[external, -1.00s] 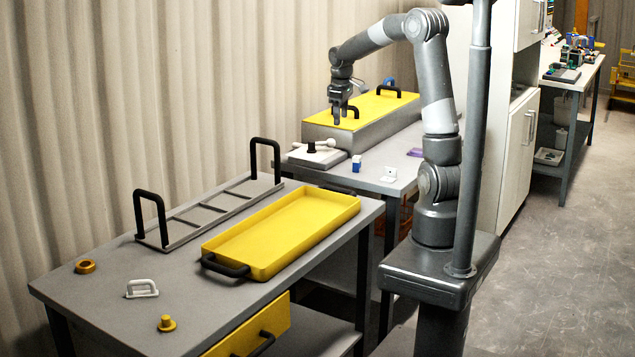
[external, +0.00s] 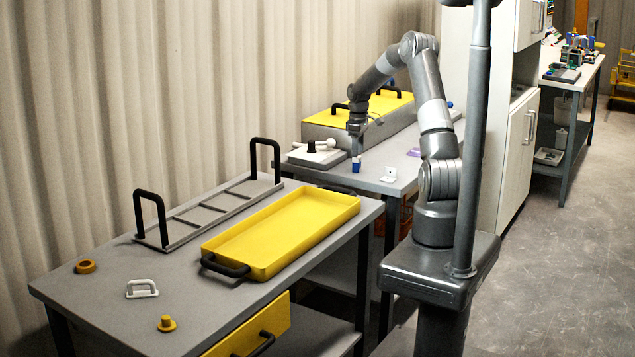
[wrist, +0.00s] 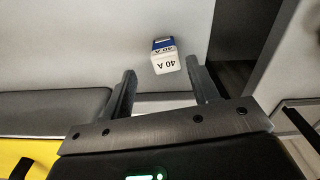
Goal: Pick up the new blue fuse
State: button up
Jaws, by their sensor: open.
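The blue fuse (external: 356,167) stands on the far grey table, near its front edge. In the wrist view the fuse (wrist: 165,56) shows a blue band and a white face marked "40 A". My gripper (external: 356,148) points down just above the fuse in the external view. In the wrist view my gripper (wrist: 160,70) is open, with one finger to each side of the line to the fuse. The fuse lies just beyond the fingertips there, nearer the right one. Nothing is held.
A white bracket (external: 389,174) stands right of the fuse. A base with a white lever (external: 316,154) is to its left. A yellow-lidded tank (external: 325,120) is behind. The near table holds a yellow tray (external: 290,262) and a grey rack (external: 165,240).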

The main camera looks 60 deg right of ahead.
aim_at(357, 162)
jog(key=f, duration=0.5)
jog(key=shift+a+f, duration=0.4)
jog(key=c, duration=1.1)
